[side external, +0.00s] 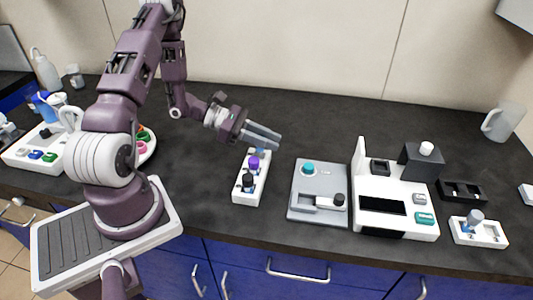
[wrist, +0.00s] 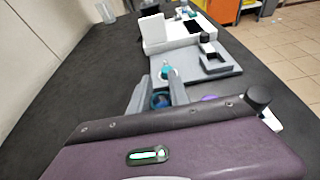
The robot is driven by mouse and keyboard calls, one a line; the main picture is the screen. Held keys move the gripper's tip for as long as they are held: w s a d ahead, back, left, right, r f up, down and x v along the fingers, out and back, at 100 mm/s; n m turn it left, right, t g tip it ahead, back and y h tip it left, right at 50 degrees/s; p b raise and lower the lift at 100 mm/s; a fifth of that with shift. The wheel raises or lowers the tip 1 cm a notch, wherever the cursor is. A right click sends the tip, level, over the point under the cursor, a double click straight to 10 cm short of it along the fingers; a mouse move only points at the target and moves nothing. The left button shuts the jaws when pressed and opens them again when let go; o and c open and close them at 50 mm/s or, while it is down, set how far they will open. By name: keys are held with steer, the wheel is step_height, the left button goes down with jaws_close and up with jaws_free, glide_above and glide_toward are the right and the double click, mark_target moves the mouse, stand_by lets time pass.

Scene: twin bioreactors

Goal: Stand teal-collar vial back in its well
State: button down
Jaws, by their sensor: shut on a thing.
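My gripper (side external: 278,140) points to the right and slightly down, over the far end of the white vial rack (side external: 241,197). In the wrist view its fingers (wrist: 158,93) close on either side of a blue vial (wrist: 160,101). Blue also shows just under the fingers in the side view (side external: 260,151). I cannot tell whether that vial is clear of the rack or in its far well, and its collar colour is not clear. A purple-capped vial (side external: 254,162) and a black-capped vial (side external: 248,181) stand in the rack. A teal round top (side external: 308,168) is on the grey plate device.
The grey plate device (side external: 301,207) stands right of the rack, with a black knob (side external: 339,199) on it. Beyond it are a white instrument (side external: 395,222), a black holder (side external: 461,190) and a small white rack (side external: 478,233). The counter behind the rack is clear.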

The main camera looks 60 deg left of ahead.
mark_target(269, 157)
steer(key=shift+f, duration=2)
steer(key=c, duration=1.2)
jaws_free()
steer(key=shift+f, duration=0.1)
steer(key=shift+c, duration=0.2)
